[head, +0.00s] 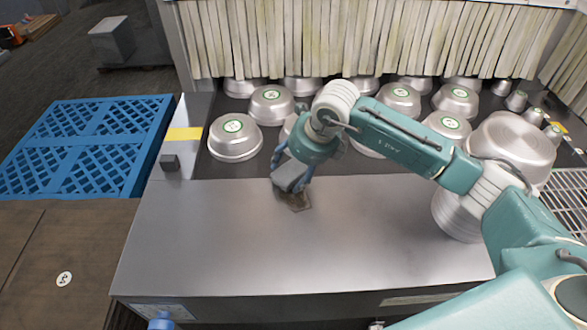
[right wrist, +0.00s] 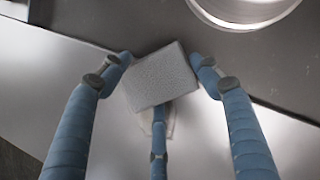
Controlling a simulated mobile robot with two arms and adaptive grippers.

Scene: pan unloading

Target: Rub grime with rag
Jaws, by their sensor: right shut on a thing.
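The rag (head: 291,175) is a light grey, block-like piece. My right gripper (head: 293,182) is shut on it, low over the metal worktop (head: 200,245). In the right wrist view the rag (right wrist: 163,78) sits between the blue fingers of the gripper (right wrist: 160,82). A brownish grime patch (head: 296,203) lies on the worktop near its back edge, just below the rag in the head view. The rag and fingers hide part of the patch. I cannot tell whether the rag touches it.
Several upturned silver pans (head: 235,138) stand on the dark conveyor behind the worktop, under a strip curtain (head: 330,38). Stacked large pans (head: 512,140) stand at the right. A blue pallet (head: 85,145) lies at the left. The worktop's front is clear.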

